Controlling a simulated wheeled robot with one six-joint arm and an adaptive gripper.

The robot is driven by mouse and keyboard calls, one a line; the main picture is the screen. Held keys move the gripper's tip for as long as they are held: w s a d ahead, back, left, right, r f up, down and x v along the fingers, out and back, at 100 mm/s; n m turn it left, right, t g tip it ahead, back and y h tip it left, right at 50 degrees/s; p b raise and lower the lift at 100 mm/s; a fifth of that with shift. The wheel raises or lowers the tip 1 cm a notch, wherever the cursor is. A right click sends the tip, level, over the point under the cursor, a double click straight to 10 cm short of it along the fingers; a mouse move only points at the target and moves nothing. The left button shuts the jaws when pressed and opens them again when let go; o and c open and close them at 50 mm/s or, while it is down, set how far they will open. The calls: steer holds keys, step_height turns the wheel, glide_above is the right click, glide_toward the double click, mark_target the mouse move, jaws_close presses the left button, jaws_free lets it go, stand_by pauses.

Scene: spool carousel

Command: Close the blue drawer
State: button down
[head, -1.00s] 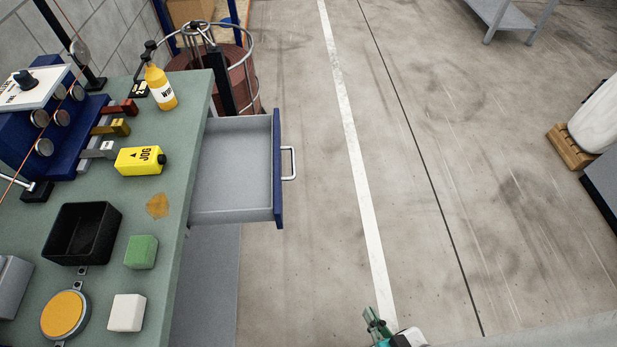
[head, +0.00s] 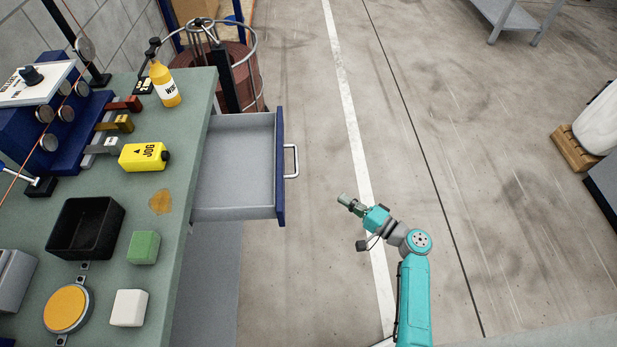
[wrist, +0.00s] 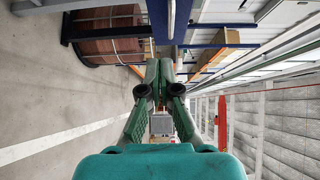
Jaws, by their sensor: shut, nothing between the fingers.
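The blue drawer (head: 280,166) is pulled out from the right side of the green-topped bench in the head view. Its grey inside is empty, and a silver bar handle (head: 291,161) is on its blue front. My gripper (head: 343,200) is shut and empty, to the right of the drawer front and a little nearer than the handle, pointing left with a clear gap between.
The bench top (head: 200,130) holds a yellow bottle (head: 165,85), a yellow JOG box (head: 143,157), a black tray (head: 62,255), a green block (head: 144,247) and a white block (head: 129,308). A wire-caged reel (head: 245,75) stands behind. The floor right of the drawer is clear.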

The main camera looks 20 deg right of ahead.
mark_target(225, 187)
steer(key=a+r+x, duration=0.1)
steer(key=r+x, duration=0.1)
steer(key=x, duration=1)
steer(key=shift+a, duration=0.5)
steer(key=shift+y, duration=0.3)
steer(key=w+a, duration=0.2)
steer(key=a, duration=0.6)
steer(key=w+a, duration=0.3)
steer(key=a, duration=0.5)
steer(key=w+a, duration=0.2)
steer(key=a, duration=0.6)
steer(key=shift+w+a, duration=0.15)
steer(key=shift+w, duration=0.25)
